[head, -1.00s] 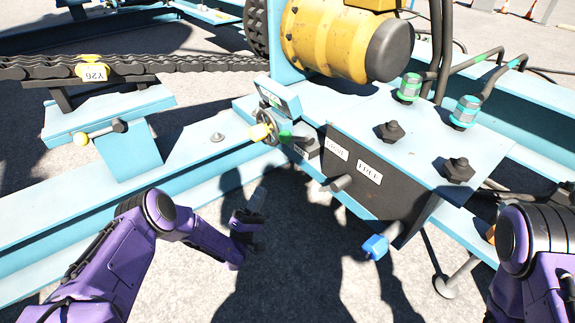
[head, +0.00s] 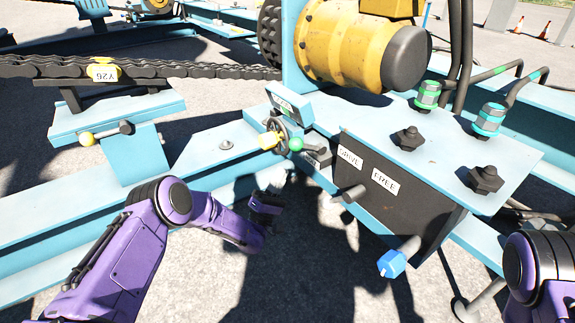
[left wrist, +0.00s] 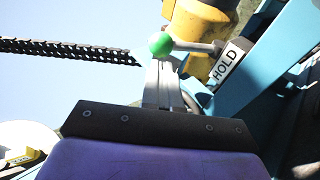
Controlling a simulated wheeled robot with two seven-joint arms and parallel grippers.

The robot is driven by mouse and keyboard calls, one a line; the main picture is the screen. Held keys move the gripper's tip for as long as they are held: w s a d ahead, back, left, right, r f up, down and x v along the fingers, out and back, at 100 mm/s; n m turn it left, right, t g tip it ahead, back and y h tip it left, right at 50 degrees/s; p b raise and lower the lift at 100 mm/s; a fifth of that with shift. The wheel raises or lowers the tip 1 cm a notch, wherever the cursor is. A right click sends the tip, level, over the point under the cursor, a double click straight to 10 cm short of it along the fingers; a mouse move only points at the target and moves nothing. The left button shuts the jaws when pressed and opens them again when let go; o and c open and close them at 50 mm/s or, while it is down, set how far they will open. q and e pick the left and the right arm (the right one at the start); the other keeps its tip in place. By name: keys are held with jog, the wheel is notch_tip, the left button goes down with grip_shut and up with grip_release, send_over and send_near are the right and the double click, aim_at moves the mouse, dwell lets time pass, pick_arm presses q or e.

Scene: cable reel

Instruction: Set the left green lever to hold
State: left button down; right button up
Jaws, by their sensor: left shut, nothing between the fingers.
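In the left wrist view the green knob (left wrist: 160,44) is on a grey rod running right towards a white HOLD label (left wrist: 228,62). My left gripper (head: 274,178) is just below and left of the knob in the head view. In the left wrist view its closed fingers (left wrist: 162,72) reach up to the knob's lower edge; I cannot tell whether they touch. Nothing is between the fingers. My right gripper is out of view.
A blue-ended lever (head: 392,263) sticks out low from the box. DRIVE (head: 349,158) and FREE (head: 385,180) labels are on its face. A yellow-hubbed handwheel (head: 272,138) is close to the green knob. A blue beam (head: 60,220) runs along the left.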

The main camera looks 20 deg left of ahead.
aim_at(307, 147)
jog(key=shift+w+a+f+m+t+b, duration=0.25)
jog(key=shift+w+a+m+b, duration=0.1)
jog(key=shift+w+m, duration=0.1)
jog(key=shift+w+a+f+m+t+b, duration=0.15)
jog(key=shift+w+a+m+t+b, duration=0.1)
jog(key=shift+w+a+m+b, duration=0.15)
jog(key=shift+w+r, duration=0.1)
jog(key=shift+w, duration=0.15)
pick_arm(q)
jog(key=shift+y, duration=0.3)
jog(key=x, duration=0.5)
jog(key=shift+r, duration=0.1)
